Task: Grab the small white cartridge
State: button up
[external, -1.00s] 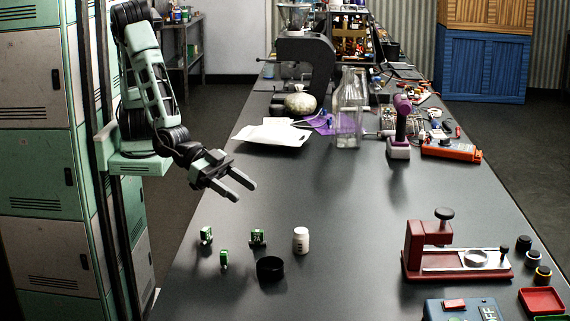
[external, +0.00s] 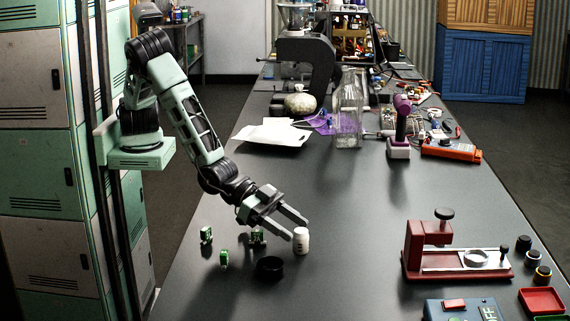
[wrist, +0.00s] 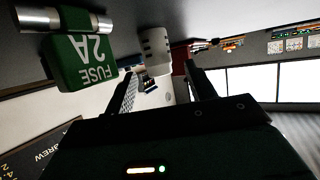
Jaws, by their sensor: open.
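The small white cartridge (external: 301,241) stands upright on the dark table, right of the green fuses. My gripper (external: 299,229) is open and low over the table, its fingers pointing at the cartridge from the left. In the wrist view the white cartridge (wrist: 157,55) shows ahead, just beyond and between the two fingertips of my gripper (wrist: 163,85). I cannot tell whether a finger touches it.
Green fuses stand close by: one (external: 257,237) beside my gripper, one (external: 206,235) and one (external: 224,258) farther left. A round black cup (external: 270,267) sits in front. A red press (external: 440,250) stands at the right. The table's middle is clear.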

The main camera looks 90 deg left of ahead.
jog(key=shift+x, duration=0.9)
jog(key=shift+c, duration=0.3)
jog(key=shift+r, duration=0.1)
jog(key=c, duration=1)
